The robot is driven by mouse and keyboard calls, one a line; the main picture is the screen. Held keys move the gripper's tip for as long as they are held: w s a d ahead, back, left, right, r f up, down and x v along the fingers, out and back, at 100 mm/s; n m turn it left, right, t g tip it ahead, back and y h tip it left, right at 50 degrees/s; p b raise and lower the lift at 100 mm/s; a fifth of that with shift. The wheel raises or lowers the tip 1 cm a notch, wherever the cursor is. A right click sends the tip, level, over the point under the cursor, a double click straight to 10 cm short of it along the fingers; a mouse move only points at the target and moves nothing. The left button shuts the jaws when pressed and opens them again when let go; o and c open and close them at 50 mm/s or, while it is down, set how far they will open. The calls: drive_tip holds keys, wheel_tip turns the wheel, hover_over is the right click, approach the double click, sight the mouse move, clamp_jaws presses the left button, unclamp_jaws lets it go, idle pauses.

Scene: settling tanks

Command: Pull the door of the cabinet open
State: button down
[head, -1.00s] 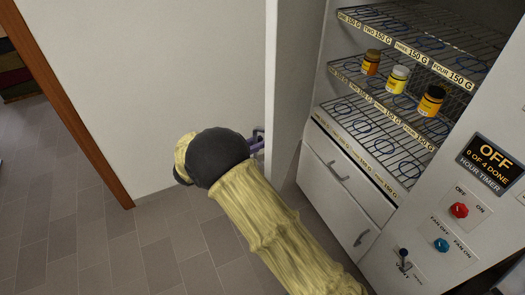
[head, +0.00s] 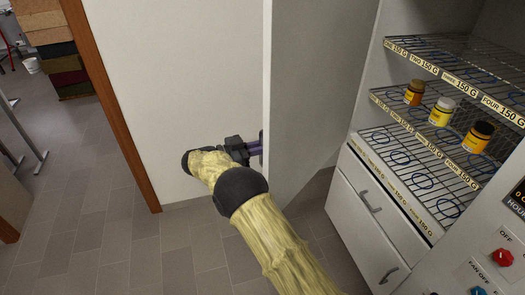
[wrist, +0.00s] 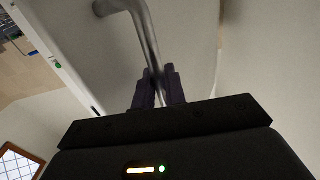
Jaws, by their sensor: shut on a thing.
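The cabinet door (head: 306,95) stands swung open, seen nearly edge-on in the head view, with the cabinet's inside showing to its right. In the wrist view, the metal door handle (wrist: 145,35) runs down from the door face (wrist: 185,45) between the purple fingers of my gripper (wrist: 158,88). My gripper is shut on the handle. In the head view my gripper (head: 254,148) is at the outer side of the door, and the handle is mostly hidden there.
Wire shelves (head: 420,137) inside the cabinet hold three small jars (head: 440,111). Drawers (head: 375,205) are below them. A control panel (head: 500,265) is at the right. A white wall (head: 170,90) stands close to the left of the door; tiled floor (head: 100,240) is clear at lower left.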

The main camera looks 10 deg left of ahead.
idle(0.4)
drive_tip(key=c, duration=1.6)
unclamp_jaws()
drive_tip(key=shift+o, duration=0.2)
drive_tip(key=shift+a, duration=0.1)
drive_tip(key=b+v, duration=0.2)
drive_tip(key=v, duration=1)
drive_tip(key=shift+b, duration=0.3)
